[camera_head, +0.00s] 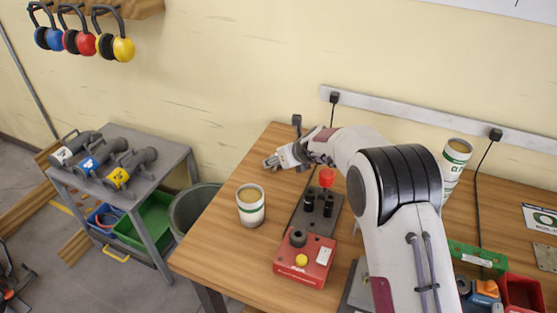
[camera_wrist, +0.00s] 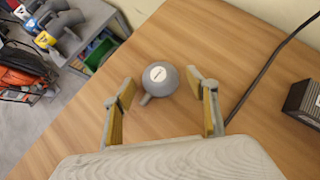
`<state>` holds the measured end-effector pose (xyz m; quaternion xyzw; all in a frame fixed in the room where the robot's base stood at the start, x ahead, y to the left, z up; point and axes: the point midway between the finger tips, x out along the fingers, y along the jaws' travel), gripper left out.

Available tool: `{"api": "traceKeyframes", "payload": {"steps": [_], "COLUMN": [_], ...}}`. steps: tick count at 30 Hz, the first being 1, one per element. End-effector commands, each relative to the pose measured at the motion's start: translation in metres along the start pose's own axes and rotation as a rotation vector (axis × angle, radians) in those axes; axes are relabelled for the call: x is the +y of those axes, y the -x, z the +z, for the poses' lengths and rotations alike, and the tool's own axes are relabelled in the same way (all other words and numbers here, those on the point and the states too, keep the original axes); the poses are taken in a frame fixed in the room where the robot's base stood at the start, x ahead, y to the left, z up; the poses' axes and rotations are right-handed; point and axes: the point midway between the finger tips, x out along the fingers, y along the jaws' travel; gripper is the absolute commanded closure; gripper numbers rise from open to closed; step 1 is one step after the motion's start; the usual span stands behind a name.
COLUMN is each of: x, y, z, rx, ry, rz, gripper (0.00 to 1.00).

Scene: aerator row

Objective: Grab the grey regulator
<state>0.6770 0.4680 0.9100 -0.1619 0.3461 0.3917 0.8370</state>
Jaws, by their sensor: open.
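The grey regulator (camera_wrist: 161,82) is a round grey body with a white label on top and a short stub at its lower left. It stands on the wooden table (camera_wrist: 75,125) in the wrist view. My gripper (camera_wrist: 160,74) is open, with one finger on each side of the regulator in that view. I see bare table between the regulator and each finger, and cannot tell the height gap. In the head view my gripper (camera_head: 285,158) is over the far left part of the table, and I cannot make out the regulator there.
A cup (camera_head: 250,206) and a red control box (camera_head: 305,262) stand on the table (camera_head: 215,250) nearer the front. More cups (camera_head: 456,158) and a green bin (camera_head: 477,258) are to the right. A grey cart (camera_head: 150,190) stands left. A black cable (camera_wrist: 262,80) runs right of my gripper.

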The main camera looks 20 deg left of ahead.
Motion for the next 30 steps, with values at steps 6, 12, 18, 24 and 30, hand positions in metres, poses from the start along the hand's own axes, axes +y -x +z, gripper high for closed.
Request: {"api": "traceKeyframes", "payload": {"steps": [6,12,18,24,30], "x": [-0.0001,-0.0002,-0.0002,-0.0003,-0.0003], "y": [0.0003,0.0004,0.0004,0.0008,0.0024], "z": [0.0002,0.0002,0.0002,0.0011,0.0029], "rx": [0.000,0.000,0.000,-0.002,-0.002], "ry": [0.000,0.000,0.000,0.000,0.000], "rz": [0.000,0.000,0.000,-0.001,-0.001], "gripper": [0.42,0.53,0.89,0.89,0.89]}}
